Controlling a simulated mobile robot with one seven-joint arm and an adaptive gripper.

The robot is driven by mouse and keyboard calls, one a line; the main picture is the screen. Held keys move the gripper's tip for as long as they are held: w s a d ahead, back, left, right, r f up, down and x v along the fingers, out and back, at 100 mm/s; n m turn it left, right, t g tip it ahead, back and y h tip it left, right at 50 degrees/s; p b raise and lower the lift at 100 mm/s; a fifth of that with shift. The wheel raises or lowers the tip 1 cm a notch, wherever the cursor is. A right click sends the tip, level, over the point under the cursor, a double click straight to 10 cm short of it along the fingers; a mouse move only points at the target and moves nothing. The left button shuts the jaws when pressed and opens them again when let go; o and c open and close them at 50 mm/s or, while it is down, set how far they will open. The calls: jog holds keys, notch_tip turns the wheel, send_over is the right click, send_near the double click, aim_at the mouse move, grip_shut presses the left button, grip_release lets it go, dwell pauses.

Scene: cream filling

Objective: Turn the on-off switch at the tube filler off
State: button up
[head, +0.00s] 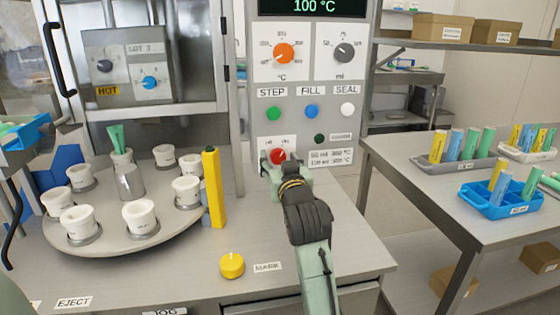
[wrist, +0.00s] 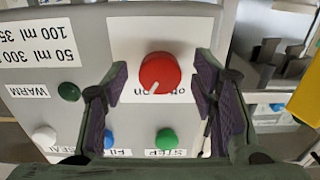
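The red on-off switch (head: 278,156) is a round knob on a white plate low on the tube filler's grey front panel. In the wrist view the red knob (wrist: 160,72) is in the upper middle, with its white mark pointing down and slightly left; that view is upside down. Lettering beside it is partly covered and I cannot read it fully. My gripper (head: 276,168) is in front of the switch. In the wrist view my gripper (wrist: 161,84) is open, one dark-padded finger on each side of the knob, with gaps showing.
Green STEP (head: 273,113), blue FILL (head: 311,111) and white SEAL (head: 347,109) buttons are above the switch. A yellow upright block (head: 213,188) and the turntable (head: 110,235) with white cups are to the left. A yellow knob (head: 232,265) is on the tabletop.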

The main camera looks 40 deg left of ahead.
jog(key=c, duration=1.1)
jog(key=shift+n, duration=0.4)
jog(key=n+b, duration=0.1)
jog(key=n, duration=0.3)
jog(key=shift+n+b, duration=0.4)
jog(key=n+b, duration=0.2)
jog(key=n, duration=0.4)
jog(key=shift+n, duration=0.3)
jog(key=o, duration=1.2)
jog(key=shift+c, duration=0.2)
